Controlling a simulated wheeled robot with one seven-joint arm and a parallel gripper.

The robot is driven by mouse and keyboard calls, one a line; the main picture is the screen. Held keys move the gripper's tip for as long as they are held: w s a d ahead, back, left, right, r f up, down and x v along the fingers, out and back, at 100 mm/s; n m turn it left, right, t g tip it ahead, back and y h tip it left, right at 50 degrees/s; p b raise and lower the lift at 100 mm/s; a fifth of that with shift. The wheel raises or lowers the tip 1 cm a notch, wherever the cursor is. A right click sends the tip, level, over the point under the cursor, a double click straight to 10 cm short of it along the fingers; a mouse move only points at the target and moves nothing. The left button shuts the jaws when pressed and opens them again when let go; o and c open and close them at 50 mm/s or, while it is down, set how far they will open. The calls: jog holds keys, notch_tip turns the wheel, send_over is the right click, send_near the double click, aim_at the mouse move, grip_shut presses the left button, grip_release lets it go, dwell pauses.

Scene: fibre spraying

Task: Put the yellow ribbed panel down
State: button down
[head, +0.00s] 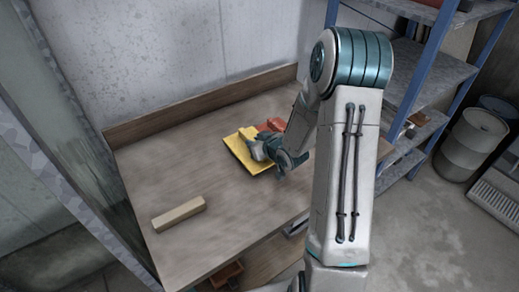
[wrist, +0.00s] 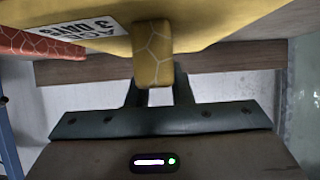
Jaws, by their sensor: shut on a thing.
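The yellow ribbed panel (head: 238,150) is over the wooden table (head: 200,175), toward its back edge. It also fills the top of the wrist view (wrist: 225,22), with an upside-down white label on it. My gripper (head: 262,150) is at the panel's right side in the head view. In the wrist view my gripper's fingers (wrist: 154,84) are shut on the panel's raised yellow rib (wrist: 153,48), which shows a pale cracked-line pattern. I cannot tell whether the panel touches the table. My gripper and arm hide part of it.
A red-orange piece (head: 270,125) lies just behind the panel; it shows at left in the wrist view (wrist: 40,42). A pale wooden block (head: 178,214) lies at the table's front left. A blue-framed shelf (head: 415,80) stands right. The table's left middle is clear.

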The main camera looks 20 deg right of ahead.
jog(key=shift+f+p, duration=0.45)
jog(key=shift+f, duration=1.5)
jog(key=c, duration=1.3)
grip_release()
jog(key=shift+f, duration=0.1)
